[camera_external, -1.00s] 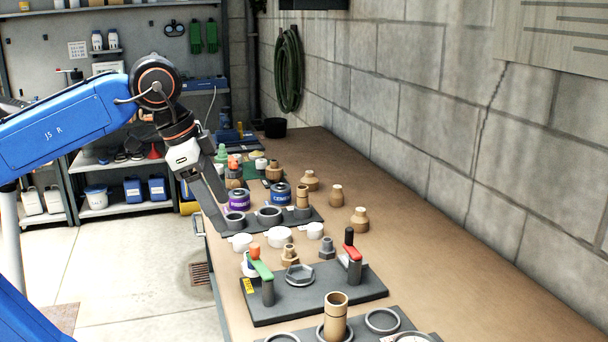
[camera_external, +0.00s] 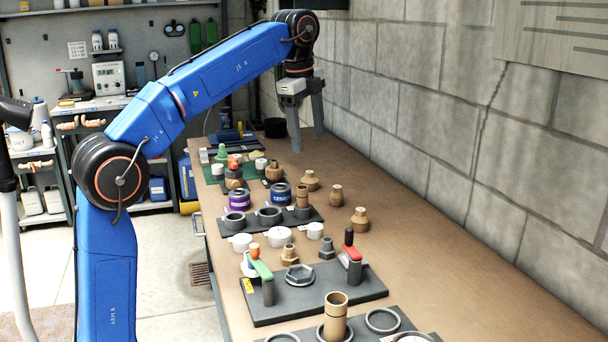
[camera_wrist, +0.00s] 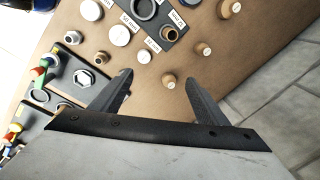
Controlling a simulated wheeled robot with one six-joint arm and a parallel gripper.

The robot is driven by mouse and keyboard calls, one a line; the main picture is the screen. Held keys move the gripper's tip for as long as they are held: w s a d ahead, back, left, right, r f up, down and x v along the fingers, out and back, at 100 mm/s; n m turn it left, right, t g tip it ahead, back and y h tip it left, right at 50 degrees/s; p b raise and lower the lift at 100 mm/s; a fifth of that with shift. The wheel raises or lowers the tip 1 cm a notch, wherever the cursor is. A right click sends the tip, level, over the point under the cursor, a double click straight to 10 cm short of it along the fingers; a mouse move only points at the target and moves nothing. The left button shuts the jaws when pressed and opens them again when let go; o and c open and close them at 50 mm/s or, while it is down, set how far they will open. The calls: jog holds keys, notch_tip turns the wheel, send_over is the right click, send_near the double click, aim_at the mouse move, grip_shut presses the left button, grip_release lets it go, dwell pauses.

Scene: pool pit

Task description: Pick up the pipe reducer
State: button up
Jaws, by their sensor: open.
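Several tan stepped fittings that look like pipe reducers stand loose on the bench; I cannot tell which one the task means. The nearest (camera_external: 360,219) is right of the ring rack, with a slimmer one (camera_external: 335,195) and another (camera_external: 310,180) behind it. In the wrist view, a tan fitting (camera_wrist: 169,78) shows in the gap between the fingertips, with another (camera_wrist: 195,28) above it. My gripper (camera_external: 308,142) is open and empty, raised above the bench near the wall. It also shows in the wrist view (camera_wrist: 159,76). Nothing touches the fingers.
A dark ring rack (camera_external: 254,224) holds cans and a tan tube. A dark plate (camera_external: 330,302) carries green-handled and red-handled valves. White caps (camera_external: 279,237) and a grey fitting (camera_external: 327,248) stand between them. The block wall (camera_external: 430,130) bounds the right; the bench before it is largely clear.

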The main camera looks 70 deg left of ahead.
jog(key=w+a+f+m, duration=0.3)
jog(key=w+a, duration=0.3)
jog(key=a, duration=0.5)
jog(key=m+g, duration=0.2)
jog(key=m, duration=0.2)
send_near(310, 172)
jog(key=shift+h, duration=0.3)
jog(key=shift+s+a+f, duration=0.1)
jog(key=shift+a+f, duration=0.05)
jog(key=shift+f, duration=2.85)
jog(key=shift+s+a+f, duration=0.1)
jog(key=shift+f, duration=2.95)
jog(key=c, duration=1.2)
